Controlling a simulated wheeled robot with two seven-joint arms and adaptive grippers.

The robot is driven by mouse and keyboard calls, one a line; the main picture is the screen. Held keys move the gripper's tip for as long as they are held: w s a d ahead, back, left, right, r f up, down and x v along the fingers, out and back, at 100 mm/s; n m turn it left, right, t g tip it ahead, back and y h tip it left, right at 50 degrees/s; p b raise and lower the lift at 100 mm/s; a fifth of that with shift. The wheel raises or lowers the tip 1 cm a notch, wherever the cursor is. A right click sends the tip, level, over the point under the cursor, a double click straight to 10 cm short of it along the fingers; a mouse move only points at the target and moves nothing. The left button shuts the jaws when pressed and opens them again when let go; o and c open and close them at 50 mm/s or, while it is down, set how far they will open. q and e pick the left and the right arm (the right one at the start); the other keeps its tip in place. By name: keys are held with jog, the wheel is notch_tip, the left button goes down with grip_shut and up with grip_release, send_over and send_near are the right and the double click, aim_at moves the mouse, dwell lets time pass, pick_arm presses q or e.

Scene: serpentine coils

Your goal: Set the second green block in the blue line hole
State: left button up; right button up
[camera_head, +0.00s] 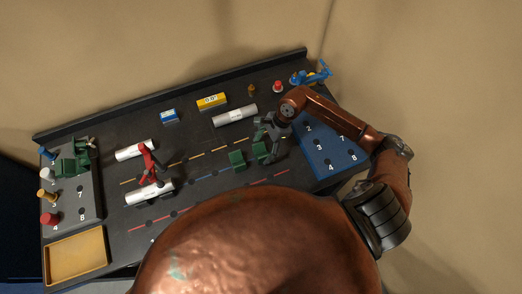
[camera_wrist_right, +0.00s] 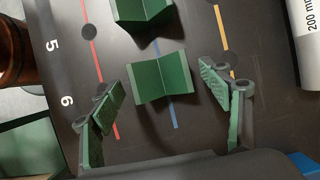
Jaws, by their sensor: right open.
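My right gripper (camera_head: 271,140) is open above the right part of the dark table. In the right wrist view its green-padded fingers (camera_wrist_right: 164,82) stand apart on both sides of a V-shaped green block (camera_wrist_right: 160,79), with gaps to it. This block (camera_head: 260,151) sits on the blue line (camera_wrist_right: 174,112). Another green block (camera_head: 237,158) sits just left of it on the same line; it also shows at the top of the wrist view (camera_wrist_right: 142,8). More green blocks (camera_head: 68,167) are on the grey left panel (camera_head: 88,205). My left gripper is not in view.
A grey-white cylinder (camera_head: 235,115), a yellow box (camera_head: 211,101) and a blue box (camera_head: 169,116) lie behind. A blue numbered panel (camera_head: 330,165) is at right, a yellow tray (camera_head: 76,257) at front left.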

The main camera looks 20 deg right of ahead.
jog(key=v, duration=1)
